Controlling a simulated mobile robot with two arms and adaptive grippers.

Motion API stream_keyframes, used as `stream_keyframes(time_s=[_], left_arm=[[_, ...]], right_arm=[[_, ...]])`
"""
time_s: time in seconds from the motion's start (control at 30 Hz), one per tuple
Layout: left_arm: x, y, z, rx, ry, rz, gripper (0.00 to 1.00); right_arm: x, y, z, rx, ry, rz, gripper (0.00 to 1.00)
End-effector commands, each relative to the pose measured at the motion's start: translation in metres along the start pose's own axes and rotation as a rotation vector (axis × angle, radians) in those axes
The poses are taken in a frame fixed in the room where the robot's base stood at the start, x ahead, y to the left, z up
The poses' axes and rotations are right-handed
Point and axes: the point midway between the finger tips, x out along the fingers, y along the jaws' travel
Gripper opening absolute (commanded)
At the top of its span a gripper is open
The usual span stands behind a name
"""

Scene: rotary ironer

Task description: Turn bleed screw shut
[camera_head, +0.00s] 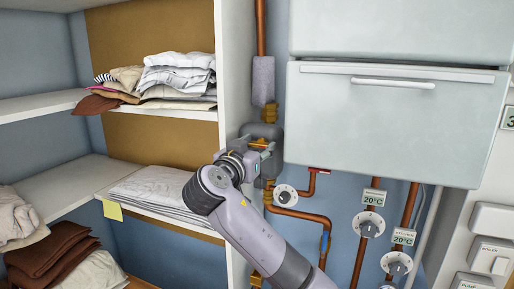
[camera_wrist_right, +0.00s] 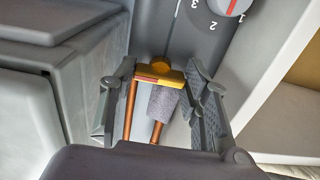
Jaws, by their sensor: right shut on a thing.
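The bleed screw shows in the right wrist view as a brass wing-shaped head (camera_wrist_right: 160,77) on a round stem, against a grey housing. My right gripper (camera_wrist_right: 160,74) has one finger at each end of this head and is shut on it. The head lies crosswise between the fingertips. In the head view my right gripper (camera_head: 266,150) is at the grey housing (camera_head: 272,132) on the pipe, right of the shelf's upright panel. It mostly hides the screw there. My left gripper is in neither view.
A grey-sleeved pipe (camera_head: 263,80) rises above the housing. A white dial (camera_head: 285,195) and copper pipes (camera_head: 322,216) are close on the right, under the pale cabinet (camera_head: 392,125). Shelves with folded laundry (camera_head: 165,187) stand left. A numbered dial (camera_wrist_right: 232,5) sits near the screw.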

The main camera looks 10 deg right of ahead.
Motion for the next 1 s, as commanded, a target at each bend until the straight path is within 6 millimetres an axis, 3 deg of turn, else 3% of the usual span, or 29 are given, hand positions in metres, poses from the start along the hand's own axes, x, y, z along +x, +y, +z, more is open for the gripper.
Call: stream_keyframes(time_s=[0.17, 0.53, 1.0], left_arm=[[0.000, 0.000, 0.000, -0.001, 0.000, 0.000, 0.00], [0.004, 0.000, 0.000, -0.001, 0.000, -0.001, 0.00], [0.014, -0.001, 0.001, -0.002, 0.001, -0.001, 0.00]], right_arm=[[0.000, 0.000, 0.000, 0.000, 0.000, 0.000, 0.15], [-0.001, 0.000, 0.001, -0.062, -0.001, -0.001, 0.15], [-0.001, -0.001, 0.001, -0.440, 0.000, -0.001, 0.15]])
